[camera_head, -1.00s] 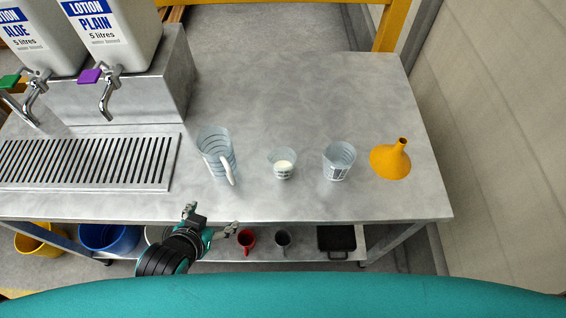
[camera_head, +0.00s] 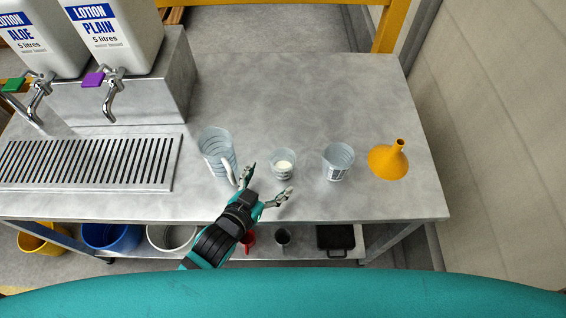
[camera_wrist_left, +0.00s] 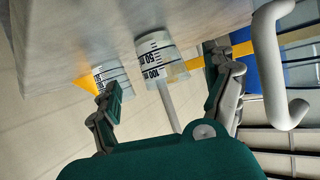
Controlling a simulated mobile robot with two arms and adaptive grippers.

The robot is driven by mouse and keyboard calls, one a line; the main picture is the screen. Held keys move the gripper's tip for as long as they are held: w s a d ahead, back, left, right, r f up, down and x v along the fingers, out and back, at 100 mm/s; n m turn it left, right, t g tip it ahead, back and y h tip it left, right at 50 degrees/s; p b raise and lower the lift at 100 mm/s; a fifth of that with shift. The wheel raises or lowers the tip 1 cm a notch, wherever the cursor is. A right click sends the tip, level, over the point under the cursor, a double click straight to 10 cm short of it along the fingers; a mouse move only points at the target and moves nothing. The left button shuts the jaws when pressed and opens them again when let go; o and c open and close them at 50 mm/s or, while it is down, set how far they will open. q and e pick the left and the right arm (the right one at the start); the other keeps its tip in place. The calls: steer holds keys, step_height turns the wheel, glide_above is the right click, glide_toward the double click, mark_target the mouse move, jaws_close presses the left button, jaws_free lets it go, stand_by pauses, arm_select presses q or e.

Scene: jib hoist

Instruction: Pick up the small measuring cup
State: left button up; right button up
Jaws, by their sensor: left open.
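The small measuring cup (camera_head: 284,163) is clear with white contents and stands upright near the front of the steel table. It shows in the left wrist view (camera_wrist_left: 158,58) with black scale marks, beyond and between my fingers. My left gripper (camera_head: 270,180) is open and empty in front of the cup, its fingers pointing towards it. In the left wrist view my left gripper (camera_wrist_left: 165,85) has its fingers spread apart. No contact with the cup is visible. My right gripper is not in view.
A clear jug (camera_head: 214,150) stands close left of my gripper, its white handle (camera_wrist_left: 290,70) large in the wrist view. Another clear cup (camera_head: 338,160) and a yellow funnel (camera_head: 388,160) stand to the right. Lotion dispensers and a drip grate (camera_head: 85,163) are left. The table's back is clear.

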mark_target(276, 174)
arm_select(q)
steer(key=shift+p+x, duration=0.5)
steer(key=shift+x, duration=2.9)
steer(key=shift+s+f, duration=0.15)
steer(key=shift+f, duration=0.05)
steer(key=c, duration=1.3)
